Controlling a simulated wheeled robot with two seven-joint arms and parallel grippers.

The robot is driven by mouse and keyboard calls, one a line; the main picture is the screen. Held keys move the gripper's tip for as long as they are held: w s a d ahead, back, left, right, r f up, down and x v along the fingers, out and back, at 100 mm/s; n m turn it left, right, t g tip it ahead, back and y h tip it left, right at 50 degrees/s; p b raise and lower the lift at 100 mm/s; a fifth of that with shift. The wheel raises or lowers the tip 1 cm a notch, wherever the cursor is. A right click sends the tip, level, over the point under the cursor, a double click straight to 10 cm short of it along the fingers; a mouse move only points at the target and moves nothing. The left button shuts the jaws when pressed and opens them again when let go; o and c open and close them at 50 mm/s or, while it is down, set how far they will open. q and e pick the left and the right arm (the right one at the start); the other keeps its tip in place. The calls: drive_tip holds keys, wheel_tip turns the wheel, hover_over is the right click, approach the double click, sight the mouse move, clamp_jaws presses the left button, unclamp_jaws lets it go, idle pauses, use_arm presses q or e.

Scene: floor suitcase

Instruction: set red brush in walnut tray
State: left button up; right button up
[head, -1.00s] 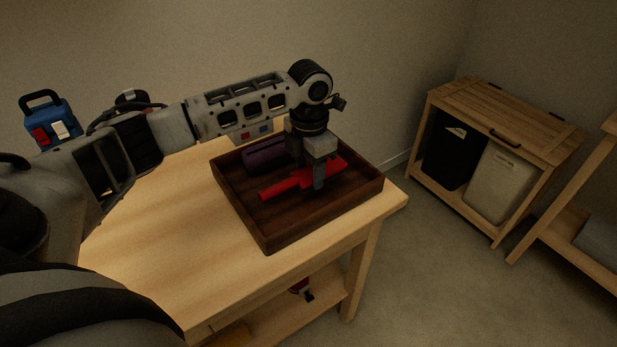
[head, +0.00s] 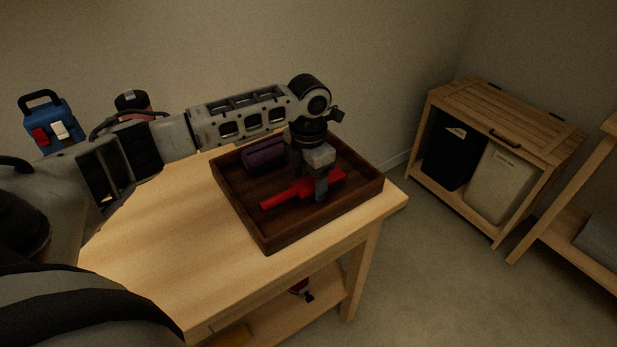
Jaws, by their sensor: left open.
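The red brush (head: 282,199) lies inside the walnut tray (head: 265,239), its handle pointing to the lower left. The tray sits on the light wooden table near its right end. My left gripper (head: 308,190) points down into the tray at the brush, with its fingers open. The near finger hides part of the brush, so I cannot tell whether the fingers touch it. A dark purple item (head: 264,155) lies in the back left of the tray. My right gripper is not in view.
The table (head: 165,250) has bare room left of the tray. A blue case (head: 53,127) stands behind at the far left. A wooden cabinet (head: 500,115) with a black bin and a pale bin stands on the right. A lower shelf under the table holds a small red and black item (head: 301,291).

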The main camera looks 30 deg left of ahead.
sight(308, 183)
use_arm(q)
wheel_tip(308, 183, up, 12)
drive_tip(key=shift+p, duration=0.3)
drive_tip(key=shift+f, duration=0.1)
idle(0.4)
